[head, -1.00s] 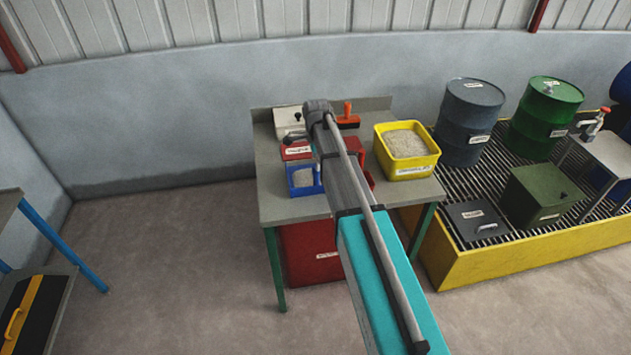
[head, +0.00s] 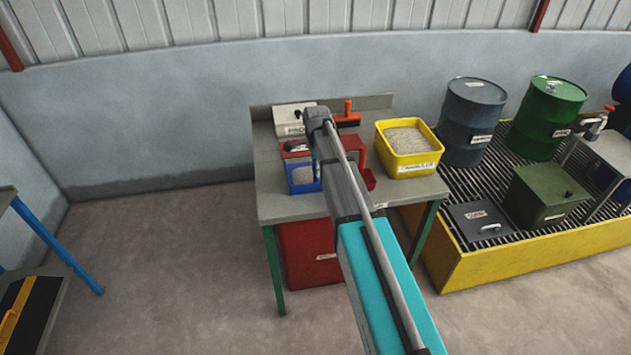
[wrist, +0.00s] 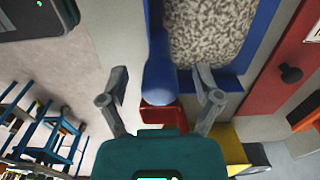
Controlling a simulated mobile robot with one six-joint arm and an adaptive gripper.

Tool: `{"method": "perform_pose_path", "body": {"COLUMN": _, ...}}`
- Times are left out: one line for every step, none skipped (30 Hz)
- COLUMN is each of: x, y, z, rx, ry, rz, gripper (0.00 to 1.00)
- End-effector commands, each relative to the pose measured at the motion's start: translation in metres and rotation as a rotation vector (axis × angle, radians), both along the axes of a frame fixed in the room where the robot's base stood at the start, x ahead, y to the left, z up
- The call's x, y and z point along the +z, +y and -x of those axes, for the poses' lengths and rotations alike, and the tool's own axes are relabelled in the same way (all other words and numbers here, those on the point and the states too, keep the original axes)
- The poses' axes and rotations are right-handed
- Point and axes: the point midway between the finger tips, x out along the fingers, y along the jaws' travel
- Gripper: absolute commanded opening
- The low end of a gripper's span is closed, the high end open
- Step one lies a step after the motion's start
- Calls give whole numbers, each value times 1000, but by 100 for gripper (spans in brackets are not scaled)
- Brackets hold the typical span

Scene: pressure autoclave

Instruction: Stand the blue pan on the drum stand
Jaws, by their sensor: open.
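The blue pan (head: 303,187), filled with pale granules, sits on the grey workbench at the left of my arm. In the wrist view its blue rim and rounded handle (wrist: 159,78) are close up, with the granules to the right. My gripper (wrist: 160,92) is open, its two fingers spread either side of the handle, with gaps visible on both sides. In the head view my arm hides most of the gripper. A grey stand (head: 614,152) at the right edge, by a tap and a blue drum, may be the drum stand.
A red bin (head: 308,258) is beneath. The yellow-edged grating (head: 480,262) at right holds drums and a green box (head: 545,196).

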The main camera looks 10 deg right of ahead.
Motion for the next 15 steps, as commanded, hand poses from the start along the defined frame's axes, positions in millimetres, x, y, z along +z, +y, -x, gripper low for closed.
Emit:
{"method": "perform_pose_path", "body": {"x": -6, "y": 0, "z": 0, "rx": 0, "ry": 0, "rz": 0, "gripper": 83}}
{"method": "perform_pose_path", "body": {"x": -7, "y": 0, "z": 0, "rx": 0, "ry": 0, "rz": 0, "gripper": 83}}
{"method": "perform_pose_path", "body": {"x": -8, "y": 0, "z": 0, "rx": 0, "ry": 0, "rz": 0, "gripper": 83}}
{"method": "perform_pose_path", "body": {"x": -8, "y": 0, "z": 0, "rx": 0, "ry": 0, "rz": 0, "gripper": 83}}
{"method": "perform_pose_path", "body": {"x": -9, "y": 0, "z": 0, "rx": 0, "ry": 0, "rz": 0, "gripper": 83}}
{"method": "perform_pose_path", "body": {"x": -9, "y": 0, "z": 0, "rx": 0, "ry": 0, "rz": 0, "gripper": 83}}
{"method": "perform_pose_path", "body": {"x": -9, "y": 0, "z": 0, "rx": 0, "ry": 0, "rz": 0, "gripper": 83}}
{"method": "perform_pose_path", "body": {"x": -9, "y": 0, "z": 0, "rx": 0, "ry": 0, "rz": 0, "gripper": 83}}
{"method": "perform_pose_path", "body": {"x": -9, "y": 0, "z": 0, "rx": 0, "ry": 0, "rz": 0, "gripper": 83}}
{"method": "perform_pose_path", "body": {"x": -8, "y": 0, "z": 0, "rx": 0, "ry": 0, "rz": 0, "gripper": 83}}
{"method": "perform_pose_path", "body": {"x": -8, "y": 0, "z": 0, "rx": 0, "ry": 0, "rz": 0, "gripper": 83}}
{"method": "perform_pose_path", "body": {"x": -8, "y": 0, "z": 0, "rx": 0, "ry": 0, "rz": 0, "gripper": 83}}
{"method": "perform_pose_path", "body": {"x": -8, "y": 0, "z": 0, "rx": 0, "ry": 0, "rz": 0, "gripper": 83}}
{"method": "perform_pose_path", "body": {"x": -8, "y": 0, "z": 0, "rx": 0, "ry": 0, "rz": 0, "gripper": 83}}
{"method": "perform_pose_path", "body": {"x": -8, "y": 0, "z": 0, "rx": 0, "ry": 0, "rz": 0, "gripper": 83}}
